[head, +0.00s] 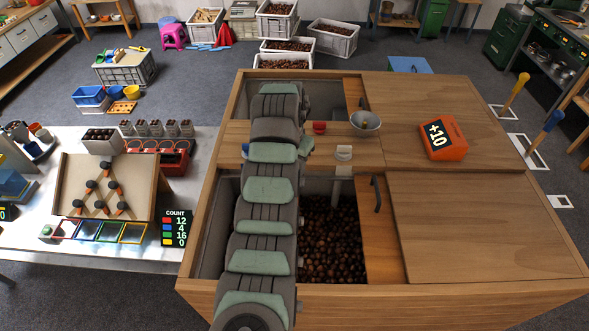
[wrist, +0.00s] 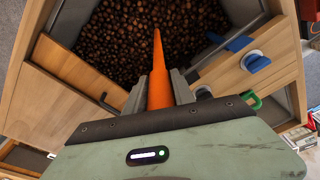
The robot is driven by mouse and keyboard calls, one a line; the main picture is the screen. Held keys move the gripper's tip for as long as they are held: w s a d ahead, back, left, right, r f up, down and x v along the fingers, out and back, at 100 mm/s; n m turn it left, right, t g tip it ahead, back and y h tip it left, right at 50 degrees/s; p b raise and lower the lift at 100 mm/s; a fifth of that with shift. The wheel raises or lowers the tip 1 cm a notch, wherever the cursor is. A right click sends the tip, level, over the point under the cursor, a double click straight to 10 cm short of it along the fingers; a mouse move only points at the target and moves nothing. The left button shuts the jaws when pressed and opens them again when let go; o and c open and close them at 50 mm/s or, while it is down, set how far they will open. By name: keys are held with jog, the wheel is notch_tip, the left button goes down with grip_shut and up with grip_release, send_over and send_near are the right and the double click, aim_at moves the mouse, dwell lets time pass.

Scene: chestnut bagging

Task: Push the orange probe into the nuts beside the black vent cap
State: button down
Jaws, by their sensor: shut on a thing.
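The orange probe (wrist: 158,80) is gripped between the two grey fingers of my gripper (wrist: 160,88) in the wrist view. It is a tapered cone, and its narrow tip points away from the gripper, over the dark brown nuts (wrist: 185,25). The whole cone shows, so the tip looks clear of the nuts, though the exact gap is hard to judge. In the head view, my arm hides the gripper and probe. Nuts (head: 330,245) fill the open front bin of the wooden cabinet there. I cannot make out a black vent cap in either view.
The cabinet top (head: 480,215) holds a red knob (head: 319,127), a metal bowl (head: 365,121), a white cap (head: 344,152) and an orange "+10" box (head: 443,138). A dark handle (head: 376,194) stands beside the bin. In the wrist view, a blue-handled white fitting (wrist: 254,61) is at right.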

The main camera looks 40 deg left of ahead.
jog(key=shift+r, duration=2.9)
jog(key=shift+r, duration=2.65)
jog(key=shift+r+p, duration=0.45)
jog(key=shift+r, duration=2.3)
notch_tip(320, 180, up, 8)
jog(key=p, duration=0.5)
jog(key=shift+r, duration=0.1)
